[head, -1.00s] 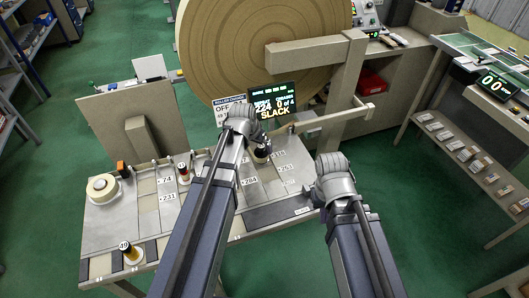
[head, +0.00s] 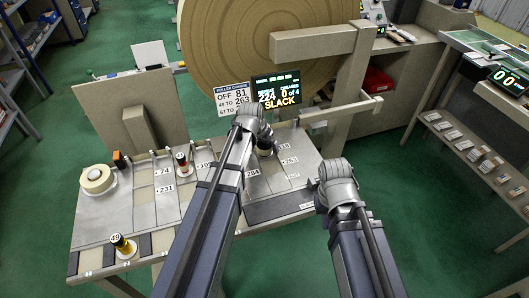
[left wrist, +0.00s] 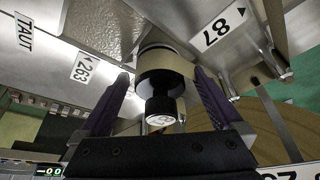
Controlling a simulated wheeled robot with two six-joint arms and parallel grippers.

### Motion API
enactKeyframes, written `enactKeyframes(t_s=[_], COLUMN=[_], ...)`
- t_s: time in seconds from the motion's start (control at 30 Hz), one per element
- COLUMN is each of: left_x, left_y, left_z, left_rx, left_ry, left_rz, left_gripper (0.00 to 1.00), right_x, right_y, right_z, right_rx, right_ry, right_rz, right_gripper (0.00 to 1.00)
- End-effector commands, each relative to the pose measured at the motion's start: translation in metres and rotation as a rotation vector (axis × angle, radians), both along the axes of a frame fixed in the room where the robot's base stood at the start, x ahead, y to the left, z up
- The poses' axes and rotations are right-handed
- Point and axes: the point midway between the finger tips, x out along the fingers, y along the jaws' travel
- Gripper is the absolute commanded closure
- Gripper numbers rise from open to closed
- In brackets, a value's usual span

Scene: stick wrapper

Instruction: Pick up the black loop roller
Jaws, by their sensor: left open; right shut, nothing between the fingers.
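The black loop roller (left wrist: 160,80) stands between the fingers of my left gripper (left wrist: 162,74) in the left wrist view, with a dark knob, a pale numbered cap and a lighter band. The fingers are open on both sides of it, and I see gaps. In the head view my left gripper (head: 254,128) is over the slotted board, and its hand partly hides the roller (head: 265,151). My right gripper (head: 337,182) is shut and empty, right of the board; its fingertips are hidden.
A red-banded roller (head: 182,161) and a yellow roller marked 49 (head: 122,245) stand on the board (head: 88,222). A tape roll (head: 97,179) sits at its left. A display (head: 278,92) reading SLACK and a beige post (head: 347,95) rise behind.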

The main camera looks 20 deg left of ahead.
Motion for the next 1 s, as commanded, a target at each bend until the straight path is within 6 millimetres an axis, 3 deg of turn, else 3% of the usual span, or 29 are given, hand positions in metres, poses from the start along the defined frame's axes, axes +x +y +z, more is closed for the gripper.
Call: enactKeyframes(t_s=[0.23,1.0], left_x=[0.0008,0.0008], left_y=[-0.0004,-0.0004], left_z=[-0.0012,-0.0013], left_rx=[0.000,0.000], left_ry=[0.000,0.000], left_rz=[0.000,0.000], left_gripper=[0.00,0.87], right_x=[0.0000,0.0000], right_y=[0.0000,0.0000], right_z=[-0.0012,-0.0013], right_rx=[0.000,0.000], right_ry=[0.000,0.000], right_rz=[0.000,0.000], right_gripper=[1.00,1.00])
